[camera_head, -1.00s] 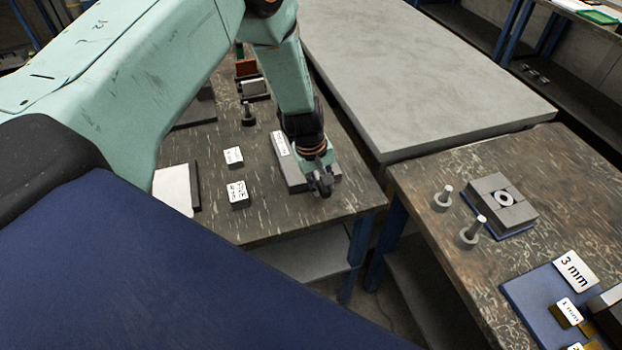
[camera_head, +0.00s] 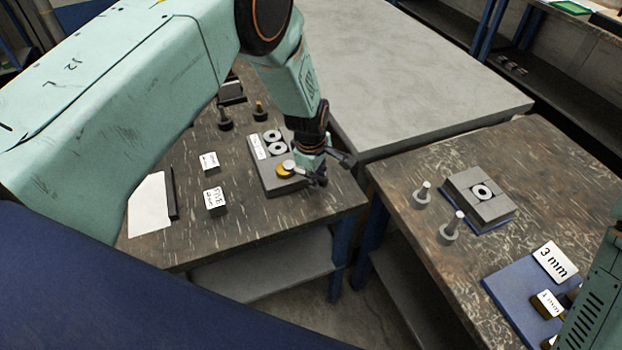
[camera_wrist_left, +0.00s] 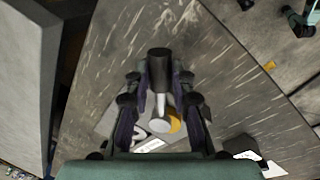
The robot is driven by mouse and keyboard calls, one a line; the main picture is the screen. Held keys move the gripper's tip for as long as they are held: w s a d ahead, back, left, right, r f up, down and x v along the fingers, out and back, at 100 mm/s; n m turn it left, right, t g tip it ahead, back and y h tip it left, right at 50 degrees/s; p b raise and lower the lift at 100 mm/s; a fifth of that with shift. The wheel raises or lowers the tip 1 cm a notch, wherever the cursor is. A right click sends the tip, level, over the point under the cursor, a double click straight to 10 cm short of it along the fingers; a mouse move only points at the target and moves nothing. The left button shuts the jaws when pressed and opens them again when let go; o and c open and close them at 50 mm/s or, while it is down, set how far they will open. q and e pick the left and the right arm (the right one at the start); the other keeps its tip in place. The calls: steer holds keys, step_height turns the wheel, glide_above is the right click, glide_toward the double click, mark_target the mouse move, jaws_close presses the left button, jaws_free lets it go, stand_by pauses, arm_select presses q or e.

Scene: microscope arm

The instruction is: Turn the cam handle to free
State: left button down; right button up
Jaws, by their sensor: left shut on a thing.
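The cam (camera_head: 285,171) is a gold disc with a silver cap on the right part of a grey block (camera_head: 266,181) on the left table. In the left wrist view the cam (camera_wrist_left: 174,121) lies below a silver lever (camera_wrist_left: 161,103) that leads to a dark cylindrical handle (camera_wrist_left: 158,64). My left gripper (camera_head: 320,180) is at the right edge of the block. In its wrist view its two fingers (camera_wrist_left: 160,80) are shut on the handle, one on each side. My right gripper (camera_wrist_left: 302,24) appears small at the wrist view's top right; its jaws are unclear.

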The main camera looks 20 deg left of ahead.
arm_select(q)
steer(key=shift+w+r+n, duration=0.15)
steer(key=shift+w+n, duration=0.15)
steer(key=shift+w, duration=0.1)
steer(key=c, duration=1.5)
jaws_free()
steer(key=o, duration=0.4)
steer(key=shift+s, duration=0.15)
steer(key=shift+c, duration=0.2)
step_height(320, 180, up, 12)
steer(key=s, duration=0.2)
steer(key=shift+s+a+f, duration=0.15)
steer(key=shift+f, duration=0.05)
